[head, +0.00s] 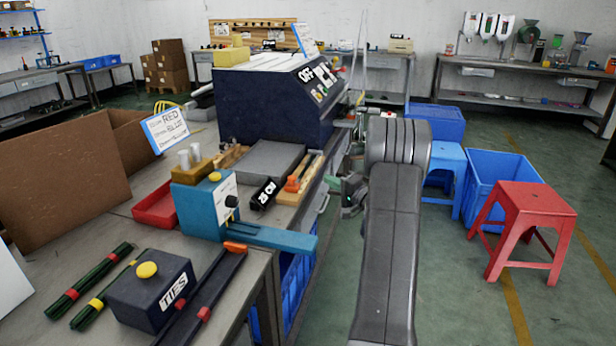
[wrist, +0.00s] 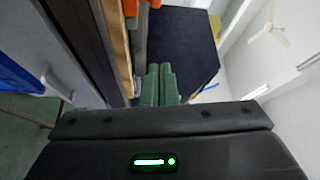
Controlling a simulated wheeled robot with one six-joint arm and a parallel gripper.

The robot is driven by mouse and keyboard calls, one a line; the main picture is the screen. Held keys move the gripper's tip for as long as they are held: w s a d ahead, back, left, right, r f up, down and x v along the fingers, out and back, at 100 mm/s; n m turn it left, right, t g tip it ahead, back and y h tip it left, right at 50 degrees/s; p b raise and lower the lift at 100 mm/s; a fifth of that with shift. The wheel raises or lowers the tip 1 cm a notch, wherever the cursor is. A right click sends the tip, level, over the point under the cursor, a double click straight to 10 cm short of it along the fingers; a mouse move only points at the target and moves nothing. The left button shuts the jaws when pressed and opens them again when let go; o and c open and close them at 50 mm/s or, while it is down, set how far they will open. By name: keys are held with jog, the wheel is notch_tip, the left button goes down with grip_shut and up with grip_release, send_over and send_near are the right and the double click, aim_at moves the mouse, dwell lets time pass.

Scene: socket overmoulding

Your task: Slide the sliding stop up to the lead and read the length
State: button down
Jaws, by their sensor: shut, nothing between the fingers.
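An orange block, which looks like the sliding stop (head: 292,184), sits on a wooden measuring board (head: 310,172) at the table's right edge. A black readout (head: 264,194) beside it shows "28 CM". I cannot make out the lead on the board. My gripper (head: 333,182) is beyond the table's right edge, beside the board and apart from it. In the wrist view its green fingers (wrist: 159,84) are shut together and empty. Orange parts (wrist: 140,38) and the board's wooden edge (wrist: 116,40) show just past the fingers there.
A dark machine (head: 275,105) stands behind the board. A grey plate (head: 268,160) and a red tray (head: 156,208) lie left of it. A teal device (head: 205,210) with a projecting arm stands in front. Stools and blue bins (head: 505,185) occupy the floor at right.

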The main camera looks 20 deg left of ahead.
aim_at(293, 179)
jog(key=x, duration=0.5)
jog(key=b+x, duration=0.1)
jog(key=x, duration=0.4)
jog(key=shift+s+a, duration=0.15)
jog(key=shift+a, duration=0.15)
jog(key=s, duration=0.3)
jog(key=shift+f+b, duration=0.3)
jog(key=shift+b, duration=0.05)
jog(key=shift+s, duration=0.45)
jog(key=s, duration=0.3)
jog(key=shift+s, duration=0.2)
jog(key=shift+s+f, duration=0.1)
jog(key=shift+s, duration=0.1)
